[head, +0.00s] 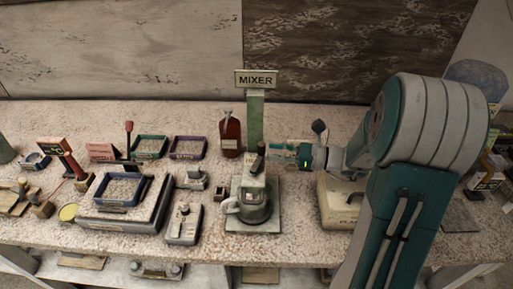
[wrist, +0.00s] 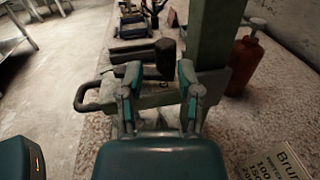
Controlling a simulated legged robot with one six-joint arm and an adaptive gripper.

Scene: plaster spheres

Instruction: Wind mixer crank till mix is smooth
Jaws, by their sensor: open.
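The mixer (head: 254,190) stands on the bench below a green post (head: 256,122) with a "MIXER" sign (head: 256,80). A metal jug (head: 250,210) sits at its base; the mix inside cannot be made out. A dark upright grip (head: 259,158), apparently the crank handle, is at the top of the mixer. My gripper (head: 279,152) reaches in from the right, close beside that grip. In the wrist view my gripper (wrist: 160,82) is open, with the dark grip (wrist: 165,58) just beyond and between the fingertips. Contact cannot be told.
A reddish-brown bottle (head: 230,136) stands behind left of the mixer, near the post. A scale with a blue tray (head: 122,190) and small trays (head: 188,147) are to the left. A pale labelled box (head: 341,200) is at right, beneath my arm.

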